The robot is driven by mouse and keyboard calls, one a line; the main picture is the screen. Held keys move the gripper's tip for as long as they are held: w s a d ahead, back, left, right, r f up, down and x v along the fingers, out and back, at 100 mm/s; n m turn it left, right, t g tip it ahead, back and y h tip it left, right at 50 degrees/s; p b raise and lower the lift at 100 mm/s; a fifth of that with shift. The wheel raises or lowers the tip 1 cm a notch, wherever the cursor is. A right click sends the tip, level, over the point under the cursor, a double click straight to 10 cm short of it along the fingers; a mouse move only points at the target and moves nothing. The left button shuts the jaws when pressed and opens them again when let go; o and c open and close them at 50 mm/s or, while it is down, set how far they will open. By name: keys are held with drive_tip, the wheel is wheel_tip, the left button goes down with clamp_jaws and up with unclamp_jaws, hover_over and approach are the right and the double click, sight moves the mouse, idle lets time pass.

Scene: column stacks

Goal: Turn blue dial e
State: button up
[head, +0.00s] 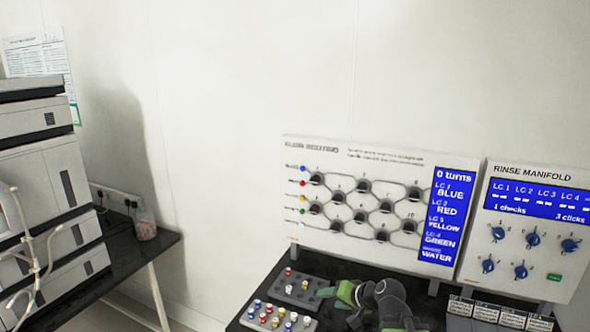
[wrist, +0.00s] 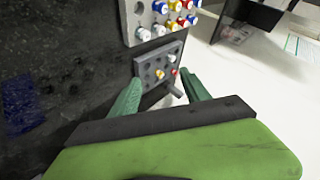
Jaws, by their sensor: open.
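The rinse manifold panel (head: 530,182) stands at the right of the head view, with several blue dials under its blue display. The upper row has a left dial (head: 498,233), a middle dial (head: 532,239) and a right dial (head: 570,245). The lower row has a left dial (head: 488,266) and a right dial (head: 521,271). The letters beside them are too small to read, so I cannot tell which is e. My gripper (head: 326,292) is low over the dark bench, left of the dials and apart from them. In the wrist view my gripper (wrist: 160,92) has its green fingers spread, with nothing held.
A column panel (head: 340,232) with linked black ports stands left of the manifold. Racks of coloured caps lie on the bench, a grey one (head: 290,291) and a lighter one (head: 262,326). White labelled boxes (head: 485,309) stand below the dials. Stacked instruments (head: 40,190) stand far left.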

drive_tip(key=s+f+n+g+h, duration=0.1)
drive_tip(key=s+f, duration=0.1)
drive_tip(key=s+a+f+n+g+h, duration=0.1)
drive_tip(key=s+f+g, duration=0.1)
drive_tip(key=s+f, duration=0.1)
drive_tip(key=s+a+f+n+g+h, duration=0.1)
drive_tip(key=s+f, duration=0.1)
drive_tip(key=shift+s+f+g, duration=0.2)
drive_tip(key=shift+s+g, duration=0.1)
drive_tip(key=s+d+g+h, duration=0.1)
drive_tip(key=s+d, duration=0.1)
drive_tip(key=s+d+f+g+h, duration=0.1)
drive_tip(key=s+d, duration=0.1)
drive_tip(key=s+d+g+h, duration=0.1)
drive_tip(key=s+d, duration=0.1)
drive_tip(key=d, duration=0.1)
drive_tip(key=shift+f, duration=0.3)
drive_tip(key=shift+s+a, duration=0.1)
drive_tip(key=shift+s, duration=0.15)
